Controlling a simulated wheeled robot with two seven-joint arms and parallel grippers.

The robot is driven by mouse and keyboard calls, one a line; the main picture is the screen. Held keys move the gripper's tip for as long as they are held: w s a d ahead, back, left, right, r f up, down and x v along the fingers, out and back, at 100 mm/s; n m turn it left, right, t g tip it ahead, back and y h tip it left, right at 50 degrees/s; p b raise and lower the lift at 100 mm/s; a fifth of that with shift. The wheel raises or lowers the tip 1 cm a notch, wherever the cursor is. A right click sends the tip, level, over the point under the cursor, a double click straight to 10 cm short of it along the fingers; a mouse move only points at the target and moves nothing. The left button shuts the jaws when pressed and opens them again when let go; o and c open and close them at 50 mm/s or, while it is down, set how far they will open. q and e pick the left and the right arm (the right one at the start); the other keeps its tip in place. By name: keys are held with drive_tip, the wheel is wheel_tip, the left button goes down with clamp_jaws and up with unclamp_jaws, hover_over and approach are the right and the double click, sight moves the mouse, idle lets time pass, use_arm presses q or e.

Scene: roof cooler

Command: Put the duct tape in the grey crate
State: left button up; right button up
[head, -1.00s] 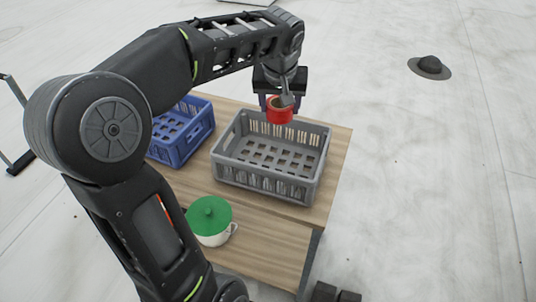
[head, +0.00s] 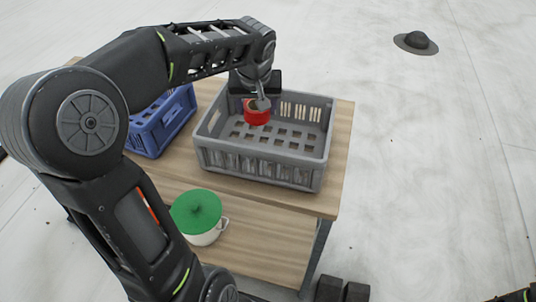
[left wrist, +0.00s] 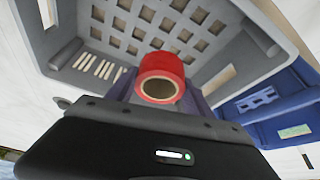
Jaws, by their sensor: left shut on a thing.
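The duct tape is a red roll (head: 257,116) with a tan core. My left gripper (head: 257,102) is shut on it and holds it over the inside of the grey crate (head: 258,167), towards its left half. The crate stands on the wooden table and its slotted floor looks bare. In the left wrist view the roll (left wrist: 160,77) sits between the fingers, with the crate's floor and wall (left wrist: 75,50) beyond it. I cannot tell how high the roll is above the crate floor. My right gripper is not in view.
A blue crate (head: 170,127) stands just left of the grey one, partly hidden by my left arm. A white pot with a green lid (head: 197,211) sits on a lower wooden surface in front. A dark hat-like object (head: 416,42) lies on the pale floor at the back right.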

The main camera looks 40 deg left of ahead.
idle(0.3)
use_arm(q)
hover_over(258, 141)
drive_tip(key=s+d, duration=0.1)
drive_tip(key=shift+f, duration=2.5)
drive_tip(key=shift+f, duration=2.5)
drive_tip(key=shift+f, duration=0.1)
drive_tip(key=shift+f+b, duration=0.1)
drive_tip(key=shift+b, duration=0.25)
drive_tip(key=o, duration=1.6)
drive_tip(key=shift+s, duration=0.1)
